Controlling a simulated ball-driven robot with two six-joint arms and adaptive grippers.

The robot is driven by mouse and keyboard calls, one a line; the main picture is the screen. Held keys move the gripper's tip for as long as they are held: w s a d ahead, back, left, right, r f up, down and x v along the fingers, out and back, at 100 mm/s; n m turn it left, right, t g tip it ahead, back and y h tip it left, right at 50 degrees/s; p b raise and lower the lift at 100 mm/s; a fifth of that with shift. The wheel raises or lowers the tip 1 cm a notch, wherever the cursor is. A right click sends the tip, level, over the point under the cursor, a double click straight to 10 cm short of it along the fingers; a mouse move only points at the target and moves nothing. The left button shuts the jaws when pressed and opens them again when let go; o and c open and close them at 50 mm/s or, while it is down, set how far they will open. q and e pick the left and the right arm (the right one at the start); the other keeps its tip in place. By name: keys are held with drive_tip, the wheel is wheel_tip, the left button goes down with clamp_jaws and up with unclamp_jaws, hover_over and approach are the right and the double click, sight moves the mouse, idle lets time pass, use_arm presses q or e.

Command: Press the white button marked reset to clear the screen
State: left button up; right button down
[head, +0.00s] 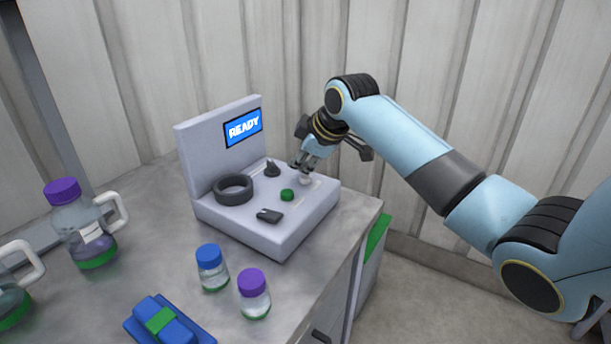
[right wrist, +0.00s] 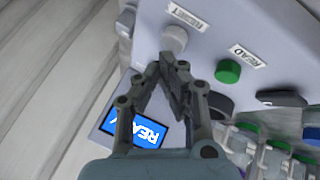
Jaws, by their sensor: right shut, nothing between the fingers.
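The white button (right wrist: 174,38) stands beside a label reading RESET (right wrist: 187,15) on the grey console (head: 262,232). In the head view the button (head: 305,179) shows just below my right gripper (head: 302,170). The right gripper's fingertips (right wrist: 168,62) are shut and empty, close to the button; I cannot tell whether they touch it. The console's screen (head: 243,128) is blue and reads READY; part of it shows in the right wrist view (right wrist: 135,128). My left gripper is not in view.
A green button (head: 287,195) labelled READ, a dark ring (head: 233,190), a black knob (head: 272,169) and a dark switch (head: 269,215) sit on the console. Capped bottles (head: 212,268), jugs (head: 85,225) and a blue bundle (head: 165,322) stand on the counter. A wall rises behind.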

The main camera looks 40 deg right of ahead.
sight(301, 177)
drive_tip(key=shift+f, duration=0.65)
idle(0.6)
idle(0.3)
drive_tip(key=shift+r+p, duration=0.9)
drive_tip(key=shift+p, duration=0.1)
wheel_tip(301, 177, up, 5)
drive_tip(key=p, duration=0.5)
drive_tip(key=shift+r+p, duration=0.1)
drive_tip(key=shift+p, duration=0.2)
